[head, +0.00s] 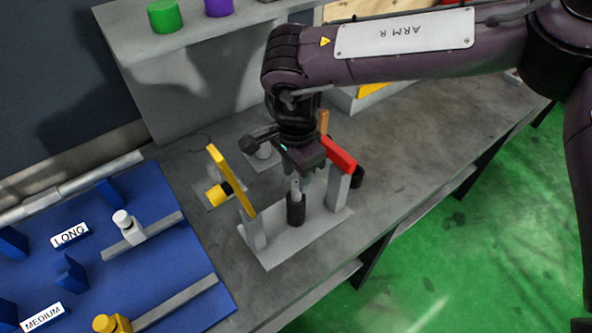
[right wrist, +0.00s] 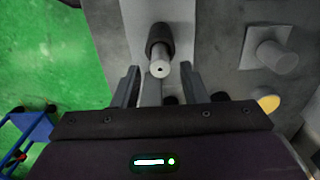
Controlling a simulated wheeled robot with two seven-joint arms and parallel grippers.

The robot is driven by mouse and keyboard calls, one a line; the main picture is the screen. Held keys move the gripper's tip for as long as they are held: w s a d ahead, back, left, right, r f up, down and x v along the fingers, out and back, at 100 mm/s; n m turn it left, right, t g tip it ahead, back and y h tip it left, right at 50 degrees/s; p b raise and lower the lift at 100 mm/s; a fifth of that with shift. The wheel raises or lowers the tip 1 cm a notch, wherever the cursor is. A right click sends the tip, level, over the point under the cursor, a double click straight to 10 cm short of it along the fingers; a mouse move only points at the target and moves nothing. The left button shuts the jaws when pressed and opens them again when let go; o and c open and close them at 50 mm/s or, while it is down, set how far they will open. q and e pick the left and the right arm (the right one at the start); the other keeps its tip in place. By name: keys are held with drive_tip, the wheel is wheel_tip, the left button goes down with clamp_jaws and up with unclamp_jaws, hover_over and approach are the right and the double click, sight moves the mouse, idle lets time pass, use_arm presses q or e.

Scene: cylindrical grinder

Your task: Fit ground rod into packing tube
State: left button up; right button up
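A light grey rod (head: 295,187) stands upright in a dark cylinder (head: 296,211) on a pale base plate (head: 277,249). Only its top shows; I cannot tell whether the dark cylinder is the packing tube. My right gripper (head: 302,180) points down at the rod's top. In the right wrist view, the rod's end (right wrist: 160,69) and the dark cylinder (right wrist: 159,38) show ahead. My right gripper's fingers (right wrist: 159,72) are apart on either side of the rod's end, with gaps at both sides. My left gripper is not in view.
A yellow bar (head: 231,181) and a red bar (head: 337,154) flank the cylinder on posts. A blue mat (head: 75,220) with LONG and MEDIUM labels lies left. A shelf with a green cylinder (head: 164,16) stands behind. The bench's right part (head: 440,130) is clear.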

wheel_tip(320, 180, up, 13)
drive_tip(key=shift+r+b, duration=0.1)
drive_tip(key=shift+b, duration=0.55)
